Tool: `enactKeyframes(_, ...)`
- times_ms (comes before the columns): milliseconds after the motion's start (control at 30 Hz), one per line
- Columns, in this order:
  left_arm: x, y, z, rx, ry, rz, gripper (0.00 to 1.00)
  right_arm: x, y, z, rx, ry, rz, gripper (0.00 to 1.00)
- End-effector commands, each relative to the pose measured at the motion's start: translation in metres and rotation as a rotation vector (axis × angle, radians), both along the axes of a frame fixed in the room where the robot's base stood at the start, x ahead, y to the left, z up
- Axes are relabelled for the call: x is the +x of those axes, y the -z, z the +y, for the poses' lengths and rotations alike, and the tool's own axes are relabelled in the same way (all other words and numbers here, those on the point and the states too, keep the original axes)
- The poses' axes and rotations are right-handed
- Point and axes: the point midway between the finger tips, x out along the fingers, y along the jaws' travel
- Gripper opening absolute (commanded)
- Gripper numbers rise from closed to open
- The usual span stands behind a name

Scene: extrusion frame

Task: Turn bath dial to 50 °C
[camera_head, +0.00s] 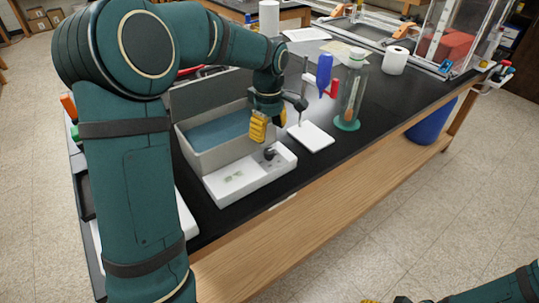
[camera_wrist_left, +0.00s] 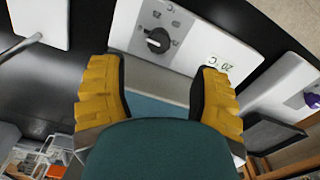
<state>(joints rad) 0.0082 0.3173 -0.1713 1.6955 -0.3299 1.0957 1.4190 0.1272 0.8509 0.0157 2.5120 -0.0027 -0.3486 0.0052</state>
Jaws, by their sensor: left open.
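The bath (camera_head: 215,138) is a grey box with blue water and a white front panel on the black bench. The panel carries a black round dial (camera_head: 270,154) and a small display (camera_head: 233,177). In the left wrist view the dial (camera_wrist_left: 158,41) has a light pointer mark and printed marks around it, and the display (camera_wrist_left: 219,62) reads 20 °C. My left gripper (camera_head: 258,130) is open, its yellow fingers above the panel near the dial, apart from it. Its fingers (camera_wrist_left: 155,70) straddle the view below the dial, with nothing between them. Of my right gripper only a yellow bit (camera_head: 370,301) shows at the bottom edge.
Right of the bath stands a white-based stand (camera_head: 311,136) with a rod and clamp. Beyond it are a glass cylinder on a green base (camera_head: 347,125), a blue bottle (camera_head: 324,70) and a paper roll (camera_head: 394,60). The wooden bench edge runs along the front.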

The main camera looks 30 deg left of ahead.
Motion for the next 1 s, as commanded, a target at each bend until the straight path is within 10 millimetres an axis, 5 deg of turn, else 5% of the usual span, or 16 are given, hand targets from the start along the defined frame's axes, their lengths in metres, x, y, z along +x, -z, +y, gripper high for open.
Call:
enactKeyframes(400, 0.000, 0.075, 0.000, -0.001, 0.002, 0.002, 0.63, 0.004, 0.018, -0.001, -0.002, 0.002, -0.009, 0.47)
enactKeyframes(900, 0.000, 0.089, 0.000, -0.001, 0.002, -0.001, 0.63, 0.004, 0.021, -0.001, -0.002, 0.003, -0.010, 0.47)
enactKeyframes(1000, 0.000, 0.089, 0.000, -0.001, 0.002, -0.001, 0.33, 0.004, 0.021, -0.001, -0.002, 0.003, -0.010, 0.47)
